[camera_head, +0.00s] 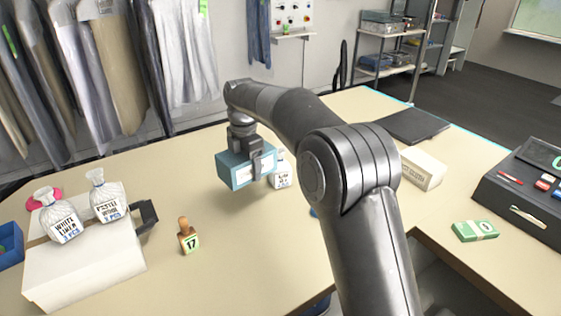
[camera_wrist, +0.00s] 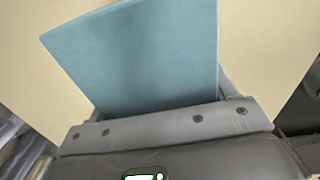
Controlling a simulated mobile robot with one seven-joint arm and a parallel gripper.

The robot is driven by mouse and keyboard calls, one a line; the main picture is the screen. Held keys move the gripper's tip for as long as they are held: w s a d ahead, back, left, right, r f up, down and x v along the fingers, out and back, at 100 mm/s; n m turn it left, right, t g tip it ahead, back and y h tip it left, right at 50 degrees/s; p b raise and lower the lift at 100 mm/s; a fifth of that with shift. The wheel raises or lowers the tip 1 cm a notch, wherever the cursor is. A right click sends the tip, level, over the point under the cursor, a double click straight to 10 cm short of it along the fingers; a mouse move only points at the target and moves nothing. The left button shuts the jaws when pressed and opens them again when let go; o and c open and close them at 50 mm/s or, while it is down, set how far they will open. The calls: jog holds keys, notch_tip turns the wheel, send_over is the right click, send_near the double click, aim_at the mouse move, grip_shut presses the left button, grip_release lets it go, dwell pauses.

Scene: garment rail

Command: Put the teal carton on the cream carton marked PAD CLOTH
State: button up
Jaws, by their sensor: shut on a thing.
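The teal carton (camera_head: 232,174) is in my gripper (camera_head: 257,163), which is shut on it and holds it above the table left of the middle. In the wrist view the teal carton (camera_wrist: 140,60) fills the upper middle between the jaws. A cream carton (camera_head: 424,170) lies on the table to the right of my arm. Its lettering is partly hidden by the arm and too small to read surely. The teal carton is well left of it and apart from it.
A white box (camera_head: 85,272) with two labelled bags stands at left. A stamp marked 17 (camera_head: 187,237) and a small labelled bag (camera_head: 282,172) are near the carton. A dark folder (camera_head: 415,125), green notes (camera_head: 474,231) and a dark case (camera_head: 525,195) are at right.

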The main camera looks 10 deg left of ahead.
notch_tip(320, 180, up, 13)
jog(key=shift+f, duration=0.1)
jog(key=w+d, duration=0.3)
jog(key=d, duration=0.8)
jog(key=w+d+m, duration=0.1)
jog(key=w+d, duration=0.2)
jog(key=d, duration=0.8)
jog(key=w+d, duration=0.3)
jog(key=d, duration=0.8)
jog(key=w+a+f, duration=0.1)
jog(key=a+f, duration=0.2)
jog(key=f, duration=0.1)
jog(key=w+a+f, duration=0.1)
jog(key=a+f, duration=0.3)
jog(key=w+a+f, duration=0.2)
jog(key=a+f, duration=0.2)
jog(key=shift+a, duration=0.1)
jog(key=shift+f, duration=2.05)
jog(key=o, duration=1.1)
jog(key=shift+f, duration=0.15)
